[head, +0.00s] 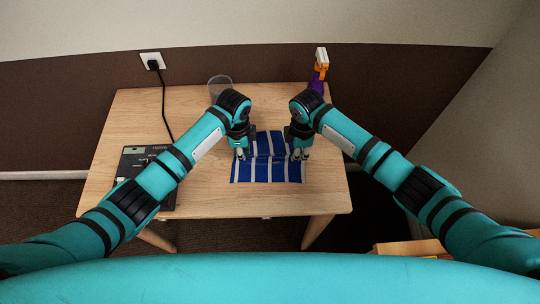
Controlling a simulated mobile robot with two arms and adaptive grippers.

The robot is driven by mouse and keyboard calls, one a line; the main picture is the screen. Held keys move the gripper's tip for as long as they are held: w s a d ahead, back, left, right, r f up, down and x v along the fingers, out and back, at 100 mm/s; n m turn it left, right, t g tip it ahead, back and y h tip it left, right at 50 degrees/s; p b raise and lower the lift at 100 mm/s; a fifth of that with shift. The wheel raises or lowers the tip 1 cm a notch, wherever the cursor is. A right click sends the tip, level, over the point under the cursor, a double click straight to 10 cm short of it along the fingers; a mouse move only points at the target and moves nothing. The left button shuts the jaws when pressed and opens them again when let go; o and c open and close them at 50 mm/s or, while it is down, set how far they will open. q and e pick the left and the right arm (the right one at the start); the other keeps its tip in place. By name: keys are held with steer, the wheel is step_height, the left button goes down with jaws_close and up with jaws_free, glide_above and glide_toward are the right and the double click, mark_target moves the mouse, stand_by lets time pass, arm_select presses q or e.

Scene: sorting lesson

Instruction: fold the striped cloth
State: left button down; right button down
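The striped cloth (266,172) is blue with white stripes and lies on the wooden table towards its front right. A crease or raised band runs across its middle. My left gripper (241,156) is at the cloth's left side, pointing down. My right gripper (301,154) is at its right side, also pointing down. Both sets of fingertips are at or just above the cloth. They are too small to tell whether they are open or pinching fabric. The arms and grippers hide the cloth's upper corners.
A purple bottle with an orange and white top (319,76) stands at the back right. A dark device (135,164) lies at the left, with a cable to the wall socket (152,61).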

arm_select(q)
steer(key=shift+s+a+f, duration=0.15)
steer(key=shift+s+f, duration=0.05)
steer(key=shift+f, duration=0.05)
arm_select(e)
steer(key=shift+f, duration=0.1)
